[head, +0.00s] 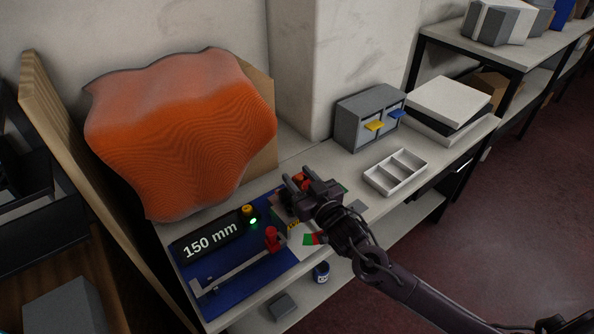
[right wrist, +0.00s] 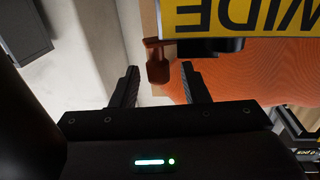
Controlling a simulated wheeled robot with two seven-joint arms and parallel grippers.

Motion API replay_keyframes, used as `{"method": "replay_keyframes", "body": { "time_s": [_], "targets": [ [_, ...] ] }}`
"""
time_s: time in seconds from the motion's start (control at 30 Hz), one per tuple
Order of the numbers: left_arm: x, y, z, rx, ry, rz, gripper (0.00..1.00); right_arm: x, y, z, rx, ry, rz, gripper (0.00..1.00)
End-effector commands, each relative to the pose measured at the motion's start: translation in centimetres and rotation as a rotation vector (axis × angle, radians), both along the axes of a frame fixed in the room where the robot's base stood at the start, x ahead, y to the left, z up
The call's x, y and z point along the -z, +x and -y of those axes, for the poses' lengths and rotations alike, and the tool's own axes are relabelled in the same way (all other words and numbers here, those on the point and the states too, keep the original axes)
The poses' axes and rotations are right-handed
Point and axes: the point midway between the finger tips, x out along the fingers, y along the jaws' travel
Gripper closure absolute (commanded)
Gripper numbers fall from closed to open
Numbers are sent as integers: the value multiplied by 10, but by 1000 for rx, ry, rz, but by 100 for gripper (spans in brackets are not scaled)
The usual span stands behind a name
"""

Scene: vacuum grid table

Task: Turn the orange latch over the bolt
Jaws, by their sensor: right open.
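In the right wrist view the latch (right wrist: 158,68) is a brownish-orange lever with a wider end. That end lies in line with the gap between the fingertips of my right gripper (right wrist: 159,84), just beyond them, and neither finger visibly grips it. A yellow plate reading WIDE (right wrist: 240,18) is beside the latch. I cannot make out the bolt. My left gripper is out of view.
A blue base (head: 243,286) carries a black 150 mm block (head: 209,241) and a red knob (head: 272,238). A large orange wavy panel (head: 180,130) stands behind. A grey drawer box (head: 362,127) and a white divided tray (head: 396,173) stand to the right.

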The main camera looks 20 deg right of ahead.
Motion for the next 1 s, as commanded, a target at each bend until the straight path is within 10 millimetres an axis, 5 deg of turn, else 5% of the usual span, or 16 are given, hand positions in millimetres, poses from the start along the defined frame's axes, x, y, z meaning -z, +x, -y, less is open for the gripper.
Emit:
{"method": "replay_keyframes", "body": {
  "time_s": [0.3, 0.5, 0.83, 1.0],
  "targets": [
    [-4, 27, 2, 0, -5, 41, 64, 0, 23, -5, 1, 0, 1, 59],
    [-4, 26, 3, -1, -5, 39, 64, 0, 23, -5, 1, -1, 0, 59],
    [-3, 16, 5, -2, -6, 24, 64, 0, 23, -5, 1, -1, 1, 100],
    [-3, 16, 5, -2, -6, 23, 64, 0, 23, -5, 7, 0, 1, 100]
  ]
}}
